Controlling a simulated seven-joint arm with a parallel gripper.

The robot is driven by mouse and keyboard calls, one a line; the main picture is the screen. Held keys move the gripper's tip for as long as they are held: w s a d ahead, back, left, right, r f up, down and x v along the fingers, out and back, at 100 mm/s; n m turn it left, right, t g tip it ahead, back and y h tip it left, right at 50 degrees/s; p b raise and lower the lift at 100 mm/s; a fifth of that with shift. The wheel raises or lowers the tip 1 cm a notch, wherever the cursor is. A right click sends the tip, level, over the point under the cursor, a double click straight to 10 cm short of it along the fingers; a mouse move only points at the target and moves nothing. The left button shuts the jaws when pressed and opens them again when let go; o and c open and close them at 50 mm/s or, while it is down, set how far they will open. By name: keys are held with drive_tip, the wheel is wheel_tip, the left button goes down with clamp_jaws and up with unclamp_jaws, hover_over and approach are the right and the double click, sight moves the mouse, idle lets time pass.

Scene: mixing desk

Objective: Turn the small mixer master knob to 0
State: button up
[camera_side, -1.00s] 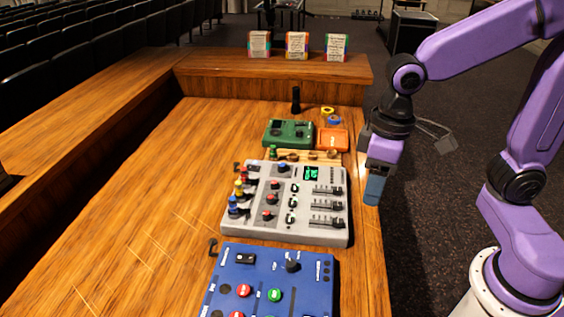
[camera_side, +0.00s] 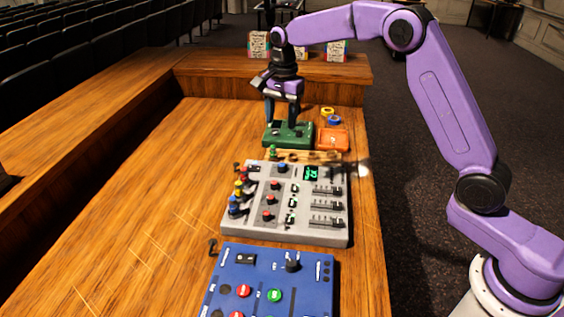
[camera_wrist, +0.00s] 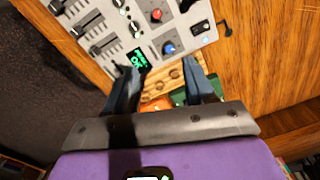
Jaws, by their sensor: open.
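My gripper (camera_side: 280,120) is open with its fingers pointing down, at or just above the green box (camera_side: 302,143) at the back of the desk. I cannot tell whether the fingers touch it. The grey mixer (camera_side: 250,213) lies in front of the green box, with sliders, coloured knobs and a green-lit display (camera_side: 311,173). No label marks the small mixer or its master knob legibly.
An orange box (camera_side: 333,139) sits right of the green box, with yellow and blue rings (camera_side: 333,120) behind it. A wooden strip (camera_side: 310,155) lies before them. A blue panel (camera_side: 235,283) is nearest the camera. The desk's left side is clear.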

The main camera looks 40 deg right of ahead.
sight(282, 165)
drive_tip(key=w+d+f+m, duration=0.2)
drive_tip(key=w+d+m, duration=0.1)
drive_tip(key=w+d, duration=0.1)
drive_tip(key=f, duration=1.6)
drive_tip(key=shift+w+a+f, duration=0.2)
drive_tip(key=shift+f, duration=0.2)
clamp_jaws()
